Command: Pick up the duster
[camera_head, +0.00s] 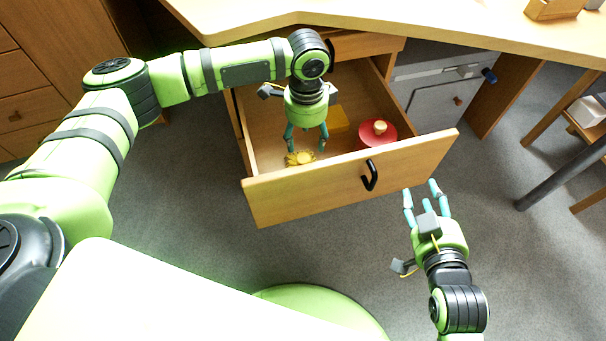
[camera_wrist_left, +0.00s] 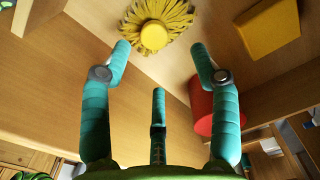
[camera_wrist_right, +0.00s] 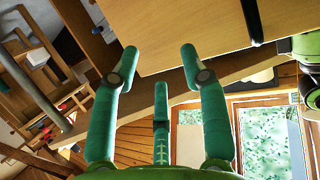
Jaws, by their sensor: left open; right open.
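The duster is a yellow, stringy mop-like head with a round yellow knob (camera_wrist_left: 154,36), lying on the drawer floor. In the head view the duster (camera_head: 300,158) sits near the front left of the open drawer (camera_head: 350,188). My left gripper (camera_head: 306,140) points down into the drawer over the duster, its fingers open. In the left wrist view the left fingers (camera_wrist_left: 160,62) are spread, with the knob ahead of them and nothing between them. My right gripper (camera_head: 423,190) is open and empty, outside the drawer near its front panel.
A red round container with a light knob (camera_head: 377,132) and a yellow block (camera_head: 336,120) share the drawer, right of the duster. The drawer front has a black handle (camera_head: 370,175). The desk top (camera_head: 430,28) overhangs behind. Grey floor is open in front.

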